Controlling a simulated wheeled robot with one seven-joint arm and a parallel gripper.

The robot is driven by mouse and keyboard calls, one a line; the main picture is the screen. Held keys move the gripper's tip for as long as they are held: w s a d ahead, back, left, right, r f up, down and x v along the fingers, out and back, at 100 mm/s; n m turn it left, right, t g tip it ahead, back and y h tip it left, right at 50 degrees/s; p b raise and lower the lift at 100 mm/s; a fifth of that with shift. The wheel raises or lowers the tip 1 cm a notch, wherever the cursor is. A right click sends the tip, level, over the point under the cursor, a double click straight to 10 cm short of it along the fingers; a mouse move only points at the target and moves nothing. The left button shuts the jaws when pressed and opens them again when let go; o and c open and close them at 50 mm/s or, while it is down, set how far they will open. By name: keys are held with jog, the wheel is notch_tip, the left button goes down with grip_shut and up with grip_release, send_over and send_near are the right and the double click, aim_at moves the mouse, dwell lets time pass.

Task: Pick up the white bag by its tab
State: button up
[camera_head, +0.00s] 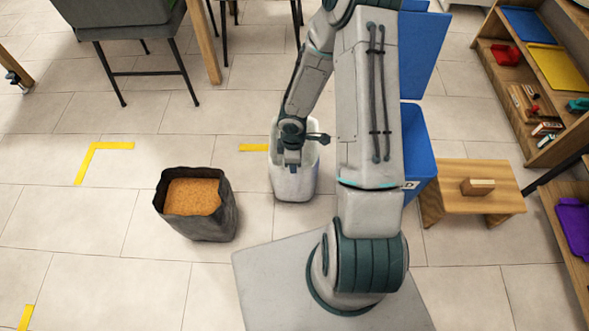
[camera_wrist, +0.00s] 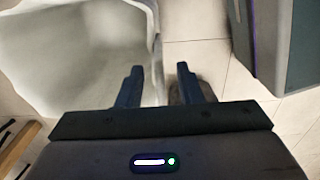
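The white bag (camera_head: 294,186) stands upright on the tiled floor, open at the top, with my arm partly in front of it. In the wrist view the white bag (camera_wrist: 75,55) fills the upper left, and I look into its pale inside. My gripper (camera_head: 291,160) is at the bag's near upper side, pointing down. In the wrist view my gripper (camera_wrist: 159,74) is open, its two dark fingers apart. The bag's right edge shows in the gap between the fingers. I cannot make out the tab, or whether a finger touches the bag.
A dark bag with orange-brown filling (camera_head: 193,197) stands to the left. A blue bin (camera_head: 416,140) is close on the right, partly behind my arm. Bare floor lies between the two bags.

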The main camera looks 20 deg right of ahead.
grip_shut()
jog(key=shift+r, duration=0.15)
